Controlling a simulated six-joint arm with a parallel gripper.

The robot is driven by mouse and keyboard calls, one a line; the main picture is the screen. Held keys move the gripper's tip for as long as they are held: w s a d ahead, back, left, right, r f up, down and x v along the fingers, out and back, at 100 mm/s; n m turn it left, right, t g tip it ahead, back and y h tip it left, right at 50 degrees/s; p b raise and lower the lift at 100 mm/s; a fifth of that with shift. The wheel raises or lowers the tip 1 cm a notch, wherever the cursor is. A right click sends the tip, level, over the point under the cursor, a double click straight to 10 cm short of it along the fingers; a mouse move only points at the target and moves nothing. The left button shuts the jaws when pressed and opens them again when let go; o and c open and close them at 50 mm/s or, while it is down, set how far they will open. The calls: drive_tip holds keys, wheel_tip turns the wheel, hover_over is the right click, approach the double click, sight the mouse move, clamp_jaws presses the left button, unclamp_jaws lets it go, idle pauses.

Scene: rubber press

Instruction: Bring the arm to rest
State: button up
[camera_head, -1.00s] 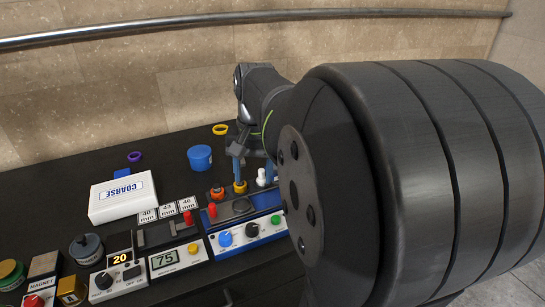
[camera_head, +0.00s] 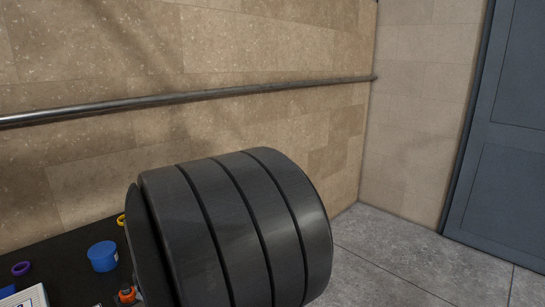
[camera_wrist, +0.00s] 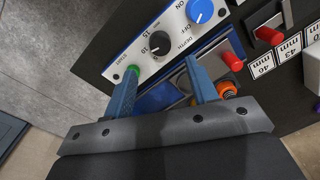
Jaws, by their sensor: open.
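My gripper (camera_wrist: 162,66) shows in the wrist view with its two blue fingers apart and nothing seen held between them. The fingers are over the blue and white control unit (camera_wrist: 158,60), which has a blue knob (camera_wrist: 200,11), a black depth knob (camera_wrist: 159,43) and a green button. In the picture, an orange knob (camera_wrist: 226,88) is close to the right finger, and I cannot tell whether they touch. In the head view, my dark arm link fills the lower middle and hides much of the bench; my gripper is not visible there.
A blue cup (camera_head: 103,256), a purple ring (camera_head: 21,269) and a yellow ring (camera_head: 121,220) are on the black bench. Red-handled parts (camera_wrist: 268,36) and number cards (camera_wrist: 289,47) lie right in the wrist view. A wall rail (camera_head: 200,95), grey door (camera_head: 520,140) and clear floor (camera_head: 420,265) show.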

drive_tip(key=f, duration=0.7)
drive_tip(key=shift+a+f, duration=0.25)
wheel_tip(320, 180, up, 17)
drive_tip(key=d, duration=0.1)
drive_tip(key=f, duration=1.1)
drive_tip(key=a+f, duration=0.1)
drive_tip(key=f, duration=0.4)
drive_tip(key=shift+s+f, duration=0.1)
drive_tip(key=shift+f, duration=0.5)
drive_tip(key=n, duration=0.5)
drive_tip(key=shift+r+n, duration=0.15)
drive_tip(key=shift+n, duration=0.25)
drive_tip(key=n, duration=0.6)
drive_tip(key=shift+a, duration=0.1)
drive_tip(key=shift+r, duration=1.15)
drive_tip(key=shift+r, duration=0.1)
